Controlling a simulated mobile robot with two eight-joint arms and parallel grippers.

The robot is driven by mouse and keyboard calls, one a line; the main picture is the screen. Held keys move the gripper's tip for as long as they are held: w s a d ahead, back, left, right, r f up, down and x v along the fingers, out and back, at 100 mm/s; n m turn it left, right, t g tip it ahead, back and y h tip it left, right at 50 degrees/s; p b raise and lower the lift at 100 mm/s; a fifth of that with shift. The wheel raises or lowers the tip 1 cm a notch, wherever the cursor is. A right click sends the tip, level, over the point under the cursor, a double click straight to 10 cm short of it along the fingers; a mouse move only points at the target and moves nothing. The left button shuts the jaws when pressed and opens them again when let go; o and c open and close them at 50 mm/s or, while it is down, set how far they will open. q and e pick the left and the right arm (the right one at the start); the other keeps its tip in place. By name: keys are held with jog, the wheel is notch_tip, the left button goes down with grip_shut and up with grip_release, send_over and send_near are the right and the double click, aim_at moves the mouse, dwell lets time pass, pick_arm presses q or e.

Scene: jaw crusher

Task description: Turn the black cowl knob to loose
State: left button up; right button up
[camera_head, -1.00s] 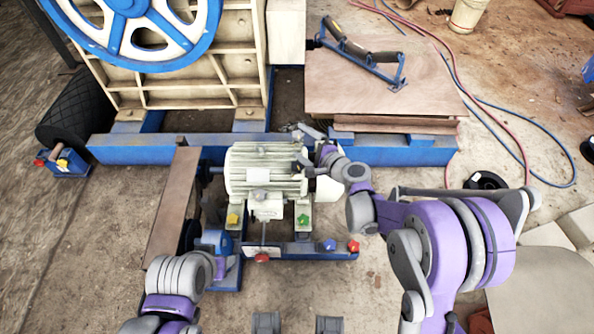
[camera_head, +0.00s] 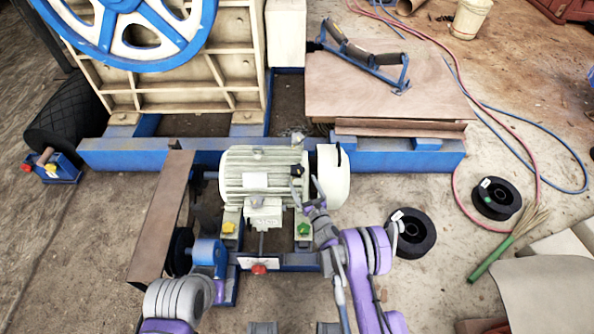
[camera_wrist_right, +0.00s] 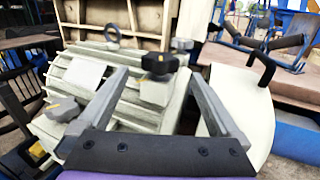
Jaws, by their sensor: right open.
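The black knob (camera_head: 297,170) sits on the right end of the pale ribbed motor (camera_head: 262,178), beside the white cowl (camera_head: 333,178). In the right wrist view the black knob (camera_wrist_right: 158,65) has lobes and an orange mark, on a pale block. My right gripper (camera_head: 307,188) is open just in front of the knob. In the wrist view its two fingers stand on either side of the knob, apart from it. My left arm (camera_head: 178,300) is at the lower left; its fingers are not clear.
A yellow knob (camera_head: 228,227), a green knob (camera_head: 303,228) and a red knob (camera_head: 259,269) are around the motor base. The cowl has a black handle (camera_wrist_right: 263,68). Black spools (camera_head: 412,232) lie on the floor to the right.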

aim_at(296, 168)
jog(key=b+x, duration=0.1)
jog(key=x, duration=0.6)
jog(key=shift+w+a, duration=0.1)
jog(key=shift+w, duration=0.25)
jog(key=c, duration=1.4)
jog(key=y+b, duration=0.1)
jog(key=b, duration=0.1)
jog(key=n+g+y+b, duration=0.1)
jog(key=shift+f+n+b, duration=0.2)
jog(key=shift+n+b, duration=0.1)
jog(key=shift+b, duration=0.1)
jog(key=shift+r+n+g+y+b, duration=0.1)
jog(key=shift+n+g+y+b, duration=0.3)
jog(key=shift+n+y+b, duration=0.35)
jog(key=shift+n+g+y+b, duration=0.35)
jog(key=shift+n+g+y, duration=0.45)
jog(key=shift+y, duration=0.25)
jog(key=n+g+y, duration=0.4)
jog(key=g, duration=0.1)
jog(key=shift+s, duration=0.1)
jog(key=shift+a+r+g, duration=0.1)
jog(key=shift+g, duration=0.3)
jog(key=o, duration=1.4)
